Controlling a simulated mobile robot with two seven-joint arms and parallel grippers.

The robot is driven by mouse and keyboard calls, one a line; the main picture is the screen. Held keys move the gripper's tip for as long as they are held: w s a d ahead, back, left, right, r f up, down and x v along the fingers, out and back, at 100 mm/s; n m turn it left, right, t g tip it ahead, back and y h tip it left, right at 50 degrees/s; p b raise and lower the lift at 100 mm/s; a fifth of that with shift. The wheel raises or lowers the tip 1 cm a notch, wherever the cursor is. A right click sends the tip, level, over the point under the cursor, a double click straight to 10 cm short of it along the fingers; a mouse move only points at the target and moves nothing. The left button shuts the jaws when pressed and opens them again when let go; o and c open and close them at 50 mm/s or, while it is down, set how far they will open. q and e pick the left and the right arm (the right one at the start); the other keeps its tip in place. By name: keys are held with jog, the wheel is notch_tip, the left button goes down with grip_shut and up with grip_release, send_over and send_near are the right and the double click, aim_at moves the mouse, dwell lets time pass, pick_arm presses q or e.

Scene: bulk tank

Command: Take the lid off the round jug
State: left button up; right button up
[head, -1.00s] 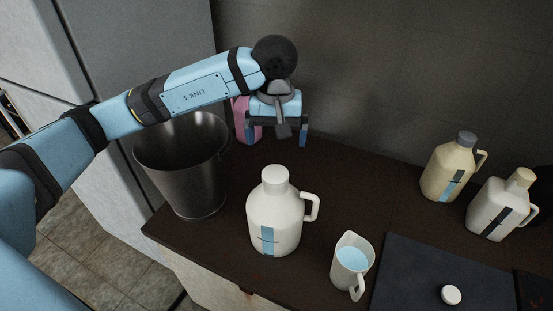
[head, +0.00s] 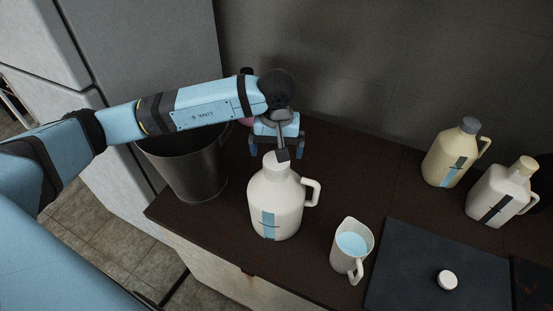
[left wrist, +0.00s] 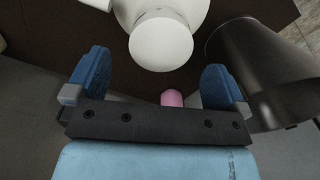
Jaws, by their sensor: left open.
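The round jug (head: 277,205) is white with a blue label and a side handle, and it stands upright on the dark counter. Its white lid (head: 270,161) is on its neck, partly hidden by my left gripper. The lid also shows in the left wrist view (left wrist: 166,45), just beyond the fingertips and roughly centred between them. My left gripper (head: 277,150) is open and empty, pointing down beside the lid on its far side. In the left wrist view its blue fingers (left wrist: 157,68) are spread wide and do not touch the lid. My right gripper is not in view.
A dark metal bucket (head: 195,175) stands left of the jug. A pink item (left wrist: 172,98) is mostly hidden behind my gripper. A pitcher of blue liquid (head: 350,250) stands front right, near a dark mat (head: 410,270) with a white cap (head: 447,280). Two jugs (head: 453,155) (head: 500,190) stand far right.

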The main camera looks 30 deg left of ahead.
aim_at(276, 162)
pick_arm(q)
notch_tip(276, 162, down, 3)
jog(key=shift+f, duration=0.15)
jog(key=shift+c, duration=0.5)
jog(key=c, duration=0.9)
